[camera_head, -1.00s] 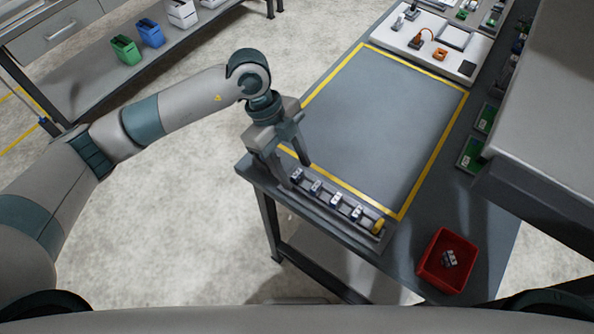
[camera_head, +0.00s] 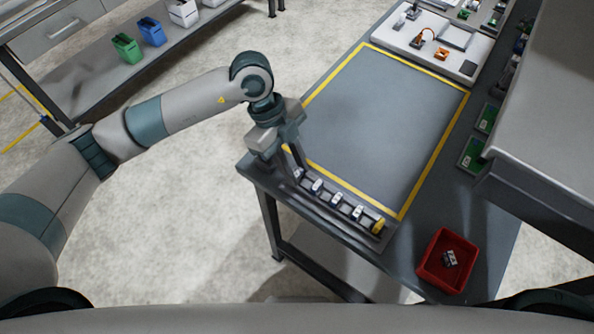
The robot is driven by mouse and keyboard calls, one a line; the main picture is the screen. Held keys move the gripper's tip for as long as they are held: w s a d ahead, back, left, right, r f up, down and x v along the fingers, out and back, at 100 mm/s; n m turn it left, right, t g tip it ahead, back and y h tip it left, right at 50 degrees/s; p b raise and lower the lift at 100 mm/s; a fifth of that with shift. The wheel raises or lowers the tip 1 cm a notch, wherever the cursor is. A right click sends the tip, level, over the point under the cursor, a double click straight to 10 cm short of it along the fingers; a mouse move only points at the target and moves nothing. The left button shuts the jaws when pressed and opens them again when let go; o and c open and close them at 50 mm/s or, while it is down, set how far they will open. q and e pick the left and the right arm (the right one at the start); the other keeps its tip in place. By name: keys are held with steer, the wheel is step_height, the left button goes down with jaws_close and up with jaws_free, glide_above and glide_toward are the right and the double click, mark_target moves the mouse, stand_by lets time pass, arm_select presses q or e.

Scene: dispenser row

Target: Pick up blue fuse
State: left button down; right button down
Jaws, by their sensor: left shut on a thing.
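A dark dispenser rail (camera_head: 324,204) runs along the front edge of the table, with several white-and-blue fuses standing in a row in it. My left gripper (camera_head: 293,168) is at the left end of this rail, pointing down, and is shut on the leftmost blue fuse (camera_head: 298,174). The fingers partly hide this fuse, which is still at the rail. The other blue fuses (camera_head: 317,187) stand apart to the right, and a yellow piece (camera_head: 378,226) is at the rail's right end. My right gripper is not in view.
A red bin (camera_head: 432,270) with a small grey-white piece (camera_head: 449,258) in it stands to the right of the rail. The yellow-framed area of the table (camera_head: 375,120) is clear. A large grey box-like structure (camera_head: 545,130) overhangs the right side.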

arm_select(q)
steer(key=shift+r, duration=0.15)
steer(key=shift+r+b, duration=0.5)
steer(key=shift+r, duration=0.1)
step_height(320, 180, up, 2)
steer(key=shift+d+r+b, duration=0.1)
steer(key=shift+r+b, duration=0.15)
steer(key=shift+b, duration=0.45)
steer(key=s+d+r+b, duration=0.3)
steer(key=s+d+r, duration=0.4)
steer(key=d, duration=0.1)
steer(key=shift+s+d, duration=0.35)
steer(key=shift+r, duration=0.5)
steer(key=shift+r+p, duration=0.35)
steer(key=shift+r, duration=0.05)
